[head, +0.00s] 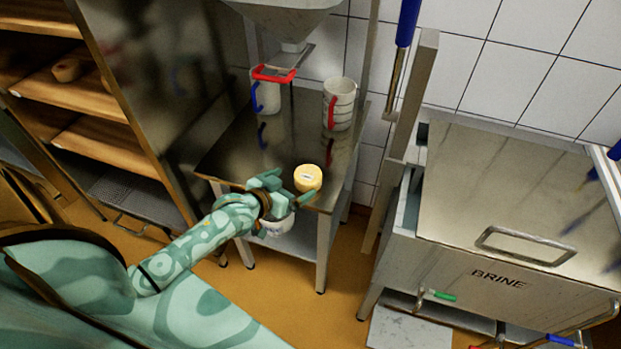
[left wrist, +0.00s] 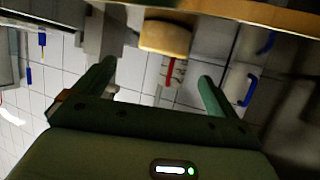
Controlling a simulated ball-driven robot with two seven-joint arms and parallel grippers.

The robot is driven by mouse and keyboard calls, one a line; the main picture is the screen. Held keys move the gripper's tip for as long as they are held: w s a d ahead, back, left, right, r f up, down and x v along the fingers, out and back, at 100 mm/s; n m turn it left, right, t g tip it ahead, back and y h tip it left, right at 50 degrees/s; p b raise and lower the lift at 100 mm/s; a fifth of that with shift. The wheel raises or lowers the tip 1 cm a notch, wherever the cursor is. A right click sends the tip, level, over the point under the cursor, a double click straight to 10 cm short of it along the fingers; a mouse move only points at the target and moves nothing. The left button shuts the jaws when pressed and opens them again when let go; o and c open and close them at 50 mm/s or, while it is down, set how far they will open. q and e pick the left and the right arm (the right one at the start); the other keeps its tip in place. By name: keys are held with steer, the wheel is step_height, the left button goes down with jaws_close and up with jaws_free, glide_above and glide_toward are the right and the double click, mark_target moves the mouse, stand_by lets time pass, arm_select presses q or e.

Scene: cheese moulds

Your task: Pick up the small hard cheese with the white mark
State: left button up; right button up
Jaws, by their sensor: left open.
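The small yellow cheese (head: 308,178) with a white mark on its top sits near the front right edge of the steel table (head: 233,160). In the left wrist view the cheese (left wrist: 166,36) shows upside down, ahead of the fingers and between their lines. My left gripper (head: 289,190) is open and empty, just to the left of the cheese in the head view. Its two green fingers (left wrist: 155,80) point toward the cheese in the left wrist view. I cannot tell whether a finger touches it. My right gripper is not in view.
A brine tank (head: 500,200) stands at right. A white bowl (head: 277,226) is below the tabletop.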

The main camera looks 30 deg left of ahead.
mark_target(305, 177)
arm_select(q)
steer(key=b+x, duration=0.1)
steer(key=x, duration=0.3)
steer(key=shift+f, duration=0.15)
steer(key=b+x, duration=0.1)
steer(key=x, duration=0.1)
steer(key=b+x, duration=0.1)
steer(key=x, duration=0.1)
steer(key=shift+a+f, duration=0.15)
steer(key=shift+f, duration=0.25)
steer(key=shift+w+f+b, duration=0.1)
steer(key=shift+w+b, duration=0.25)
steer(key=shift+w, duration=0.15)
steer(key=shift+c, duration=0.3)
steer(key=c, duration=1)
